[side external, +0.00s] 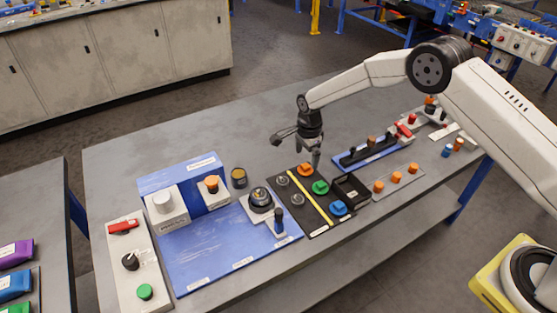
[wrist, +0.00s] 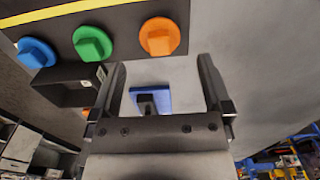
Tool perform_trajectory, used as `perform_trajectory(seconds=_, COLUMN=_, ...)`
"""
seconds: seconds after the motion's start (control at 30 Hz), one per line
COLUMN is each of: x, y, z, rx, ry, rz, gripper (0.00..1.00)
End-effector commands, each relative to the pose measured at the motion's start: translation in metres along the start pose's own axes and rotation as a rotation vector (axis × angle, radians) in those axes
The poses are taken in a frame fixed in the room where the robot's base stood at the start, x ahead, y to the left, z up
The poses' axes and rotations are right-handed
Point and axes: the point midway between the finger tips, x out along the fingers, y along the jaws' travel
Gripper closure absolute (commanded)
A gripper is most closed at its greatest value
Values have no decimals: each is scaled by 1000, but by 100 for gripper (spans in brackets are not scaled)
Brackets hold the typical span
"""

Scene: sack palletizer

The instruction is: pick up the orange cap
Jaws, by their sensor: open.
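The orange cap (side external: 305,169) is a round disc with a raised square grip. It sits on a black board (side external: 318,228) with a yellow stripe, at the end of a row with a green cap (side external: 320,187) and a blue cap (side external: 340,208). The orange cap (wrist: 160,36) also shows in the wrist view, just beyond my fingertips and roughly centred between them. My gripper (side external: 316,162) points down beside the orange cap, above the bench. My gripper (wrist: 161,66) is open, with nothing between its fingers. The gap between fingertips and cap is hard to judge.
A small black open box (side external: 351,190) stands right of the caps. A blue tray (side external: 345,160) with a black rack lies behind it. Several orange knobs (side external: 397,177) sit on a grey plate. Bare grey bench (side external: 250,130) lies behind the board.

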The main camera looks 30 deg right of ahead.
Motion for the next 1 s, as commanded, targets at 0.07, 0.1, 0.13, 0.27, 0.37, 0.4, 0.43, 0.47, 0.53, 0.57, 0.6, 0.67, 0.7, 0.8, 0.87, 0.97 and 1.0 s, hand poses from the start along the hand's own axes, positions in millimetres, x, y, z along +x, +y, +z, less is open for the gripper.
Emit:
perform_trajectory(seconds=0.07, x=8, y=0, z=0, rx=0, ry=0, rz=2, gripper=0)
perform_trajectory(seconds=0.1, x=12, y=1, z=0, rx=0, ry=0, rz=3, gripper=0)
perform_trajectory(seconds=0.13, x=16, y=1, z=0, rx=0, ry=0, rz=2, gripper=0)
perform_trajectory(seconds=0.27, x=30, y=0, z=1, rx=0, ry=0, rz=1, gripper=0)
perform_trajectory(seconds=0.37, x=40, y=1, z=1, rx=0, ry=0, rz=2, gripper=0)
perform_trajectory(seconds=0.4, x=42, y=0, z=1, rx=0, ry=0, rz=1, gripper=0)
perform_trajectory(seconds=0.43, x=43, y=0, z=1, rx=0, ry=0, rz=0, gripper=0)
perform_trajectory(seconds=0.47, x=44, y=0, z=1, rx=0, ry=0, rz=0, gripper=0)
perform_trajectory(seconds=0.53, x=46, y=0, z=1, rx=0, ry=0, rz=-1, gripper=0)
perform_trajectory(seconds=0.57, x=46, y=0, z=1, rx=0, ry=0, rz=-1, gripper=0)
perform_trajectory(seconds=0.6, x=46, y=0, z=1, rx=0, ry=0, rz=-1, gripper=0)
perform_trajectory(seconds=0.67, x=46, y=0, z=1, rx=0, ry=0, rz=-1, gripper=0)
perform_trajectory(seconds=0.7, x=46, y=0, z=1, rx=0, ry=0, rz=-1, gripper=0)
perform_trajectory(seconds=0.8, x=46, y=0, z=1, rx=0, ry=0, rz=0, gripper=0)
perform_trajectory(seconds=0.87, x=46, y=0, z=1, rx=0, ry=0, rz=0, gripper=0)
perform_trajectory(seconds=0.97, x=46, y=0, z=1, rx=0, ry=0, rz=0, gripper=0)
perform_trajectory(seconds=1.0, x=46, y=0, z=1, rx=0, ry=0, rz=0, gripper=0)
